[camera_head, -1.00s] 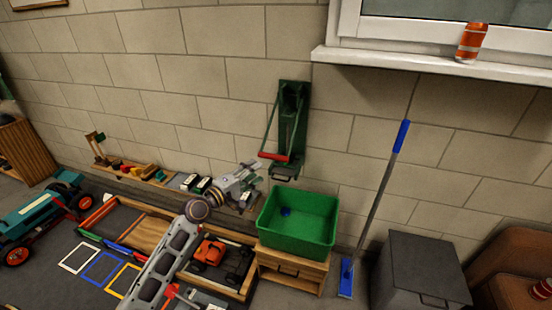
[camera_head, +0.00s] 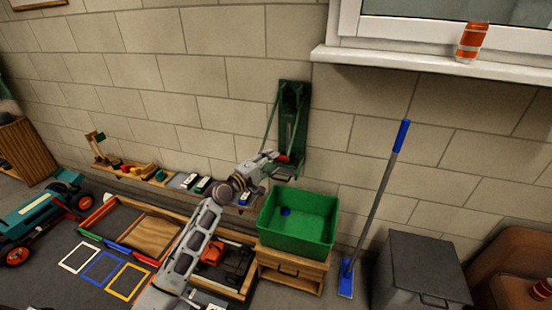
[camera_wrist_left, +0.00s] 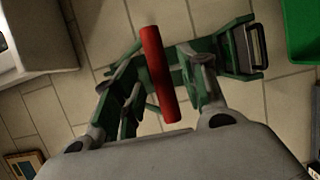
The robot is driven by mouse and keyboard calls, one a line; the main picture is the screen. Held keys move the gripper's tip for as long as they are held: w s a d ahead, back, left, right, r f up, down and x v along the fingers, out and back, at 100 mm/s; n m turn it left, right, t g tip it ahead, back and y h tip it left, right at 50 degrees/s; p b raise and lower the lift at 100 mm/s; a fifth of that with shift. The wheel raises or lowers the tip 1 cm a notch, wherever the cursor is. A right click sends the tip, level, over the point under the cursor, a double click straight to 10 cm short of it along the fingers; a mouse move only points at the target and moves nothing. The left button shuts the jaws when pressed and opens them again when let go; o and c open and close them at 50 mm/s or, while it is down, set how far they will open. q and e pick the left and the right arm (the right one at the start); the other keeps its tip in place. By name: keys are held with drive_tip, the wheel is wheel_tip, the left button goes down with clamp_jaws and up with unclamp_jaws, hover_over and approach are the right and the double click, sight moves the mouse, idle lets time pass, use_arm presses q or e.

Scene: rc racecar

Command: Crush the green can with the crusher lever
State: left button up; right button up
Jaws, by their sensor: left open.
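The green can crusher (camera_head: 302,96) is mounted on the brick wall, with its lever arms hanging down to a red handle (camera_head: 283,158). My left gripper (camera_head: 274,160) is at this handle and partly covers it in the head view. In the left wrist view the red handle (camera_wrist_left: 158,75) lies between the two spread fingers of my left gripper (camera_wrist_left: 160,92), which is open. I cannot tell whether a finger touches it. The green can cannot be made out in either view. My right gripper is not in view.
A green bin (camera_head: 275,233) with a small blue thing inside stands on a wooden box (camera_head: 300,270) below the crusher. A blue-handled mop (camera_head: 374,215) leans on the wall to the right. An orange can (camera_head: 472,42) stands on the windowsill. Wall around the crusher is clear.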

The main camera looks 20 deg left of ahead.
use_arm(q)
drive_tip(key=shift+x, duration=1.9)
drive_tip(key=shift+s, duration=0.1)
clamp_jaws()
